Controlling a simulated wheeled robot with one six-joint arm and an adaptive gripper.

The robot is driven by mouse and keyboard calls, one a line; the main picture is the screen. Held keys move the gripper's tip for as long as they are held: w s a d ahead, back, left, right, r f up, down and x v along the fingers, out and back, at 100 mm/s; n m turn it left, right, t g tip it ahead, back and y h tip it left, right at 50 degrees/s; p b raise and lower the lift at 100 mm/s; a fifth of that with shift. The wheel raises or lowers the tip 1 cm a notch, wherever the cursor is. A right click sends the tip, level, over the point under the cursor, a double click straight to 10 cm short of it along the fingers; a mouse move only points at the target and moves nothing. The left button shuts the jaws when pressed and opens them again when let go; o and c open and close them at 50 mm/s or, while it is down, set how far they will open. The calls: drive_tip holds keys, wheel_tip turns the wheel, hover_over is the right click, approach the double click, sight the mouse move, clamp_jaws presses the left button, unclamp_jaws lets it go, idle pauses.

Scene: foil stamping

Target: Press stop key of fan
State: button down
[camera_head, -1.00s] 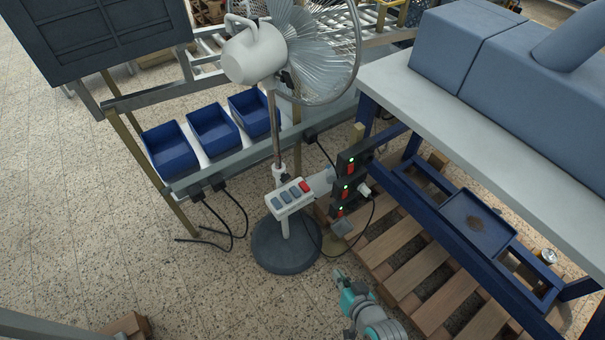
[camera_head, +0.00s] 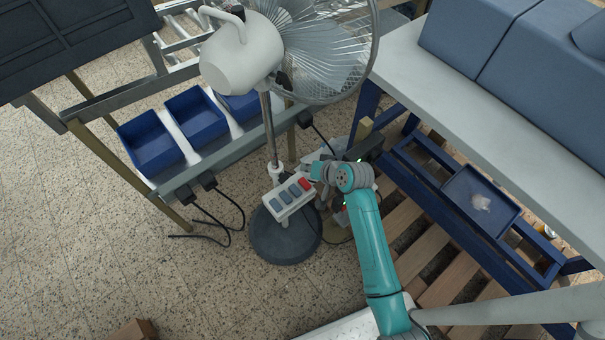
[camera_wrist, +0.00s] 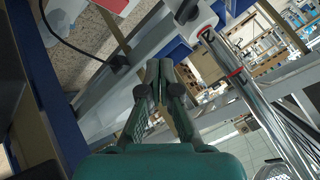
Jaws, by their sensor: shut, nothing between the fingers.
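The standing fan (camera_head: 238,58) has a white motor housing, a wire-caged head, a pole and a dark round base (camera_head: 286,240). Its white key box (camera_head: 285,212) sits low on the pole, with several grey-blue keys in a row and one red key (camera_head: 305,184) at the right end. My gripper (camera_head: 314,172) is at the right end of the key box, close beside the red key. I cannot tell whether it touches the key. In the wrist view my gripper's fingers (camera_wrist: 160,72) are together and hold nothing. The keys cannot be made out in the wrist view.
Blue bins (camera_head: 152,146) line a rack at the left. A grey-topped table (camera_head: 480,130) stands at the right, with a blue tray (camera_head: 480,198) below. Wooden slats (camera_head: 410,235) lie beside the base. Black cables (camera_head: 215,225) run on the floor. Dark power sockets stand behind my arm.

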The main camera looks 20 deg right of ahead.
sight(306, 184)
drive_tip(key=shift+w+r, duration=0.15)
drive_tip(key=shift+w, duration=0.3)
drive_tip(key=shift+f, duration=4.4)
drive_tip(key=shift+f, duration=0.15)
drive_tip(key=shift+f, duration=0.25)
drive_tip(key=shift+f, duration=0.45)
drive_tip(key=shift+r, duration=0.1)
drive_tip(key=shift+r, duration=0.8)
drive_tip(key=shift+r, duration=0.1)
